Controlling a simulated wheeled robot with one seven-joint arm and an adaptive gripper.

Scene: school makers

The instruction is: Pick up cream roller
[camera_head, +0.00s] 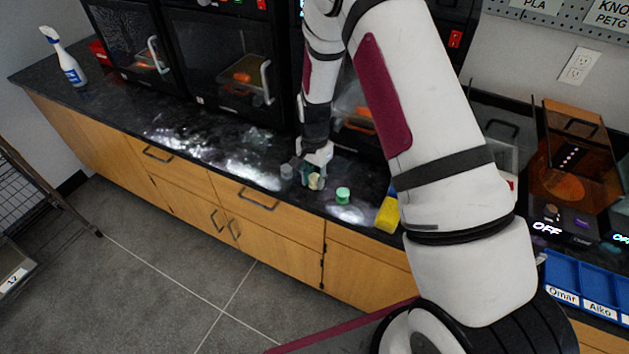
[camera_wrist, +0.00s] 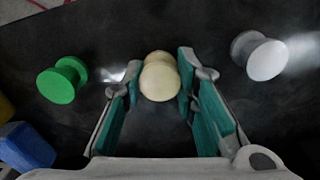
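The cream roller (camera_wrist: 160,80) is a small pale spool standing upright. In the wrist view it sits between the two teal finger pads of my gripper (camera_wrist: 160,72). The pads lie very close to it on both sides; I cannot tell whether they press on it. In the head view the cream roller (camera_head: 315,182) shows at the tips of my gripper (camera_head: 312,172), low over the dark counter, partly hidden. It looks about the same size as the neighbouring rollers in the wrist view, and no clear lift shows.
A green roller (camera_wrist: 60,82) stands left of my gripper and a white-grey roller (camera_wrist: 264,58) right of it in the wrist view. Yellow (camera_head: 388,215) and blue blocks are nearby. Printers (camera_head: 220,55) line the back. The counter (camera_head: 170,120) is clear toward the spray bottle (camera_head: 65,60).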

